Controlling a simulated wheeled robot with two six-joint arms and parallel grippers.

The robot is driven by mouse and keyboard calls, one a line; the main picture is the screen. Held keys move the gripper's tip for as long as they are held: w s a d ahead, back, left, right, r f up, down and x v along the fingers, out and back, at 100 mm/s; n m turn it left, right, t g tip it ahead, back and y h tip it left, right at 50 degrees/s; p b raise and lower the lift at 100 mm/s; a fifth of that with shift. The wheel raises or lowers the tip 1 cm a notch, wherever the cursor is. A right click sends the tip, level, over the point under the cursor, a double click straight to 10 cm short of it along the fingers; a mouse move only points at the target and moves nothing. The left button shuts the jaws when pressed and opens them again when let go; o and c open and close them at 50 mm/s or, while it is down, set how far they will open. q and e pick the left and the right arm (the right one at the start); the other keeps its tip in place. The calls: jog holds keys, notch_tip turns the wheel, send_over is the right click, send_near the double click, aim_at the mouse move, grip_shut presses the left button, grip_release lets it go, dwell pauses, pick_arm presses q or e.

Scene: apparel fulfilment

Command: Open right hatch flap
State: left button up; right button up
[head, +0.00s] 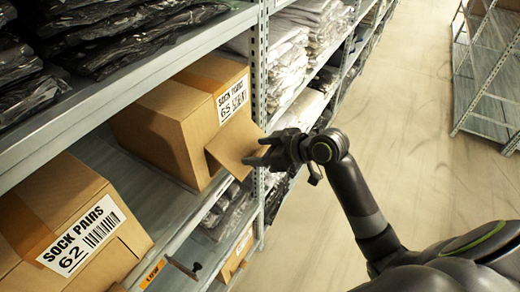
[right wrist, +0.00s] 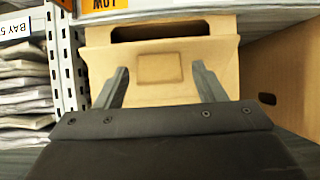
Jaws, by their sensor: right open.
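A brown cardboard box (head: 185,125) labelled SOCK PAIRS stands on the middle shelf, with tape over its top. Its hatch flap (head: 228,146) juts outward from the front, partly swung out. My right gripper (head: 250,152) is open at the flap's outer end; I cannot tell whether it touches it. In the right wrist view, a cardboard panel (right wrist: 160,68) with a square patch, apparently the flap, shows beyond and between the open fingers of my right gripper (right wrist: 158,78). A dark slot lies above the patch. My left gripper is not in view.
Another box (head: 65,225) labelled SOCK PAIRS 62 stands at lower left on the same shelf. A metal shelf upright (head: 258,75) rises just behind the flap. Bagged garments (head: 100,35) fill the shelf above. The aisle floor (head: 410,130) to the right is clear.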

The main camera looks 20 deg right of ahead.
jog(key=shift+s+d+r, duration=0.25)
jog(key=shift+s+d, duration=0.15)
jog(key=v, duration=1.6)
jog(key=shift+s, duration=0.1)
dwell(0.5)
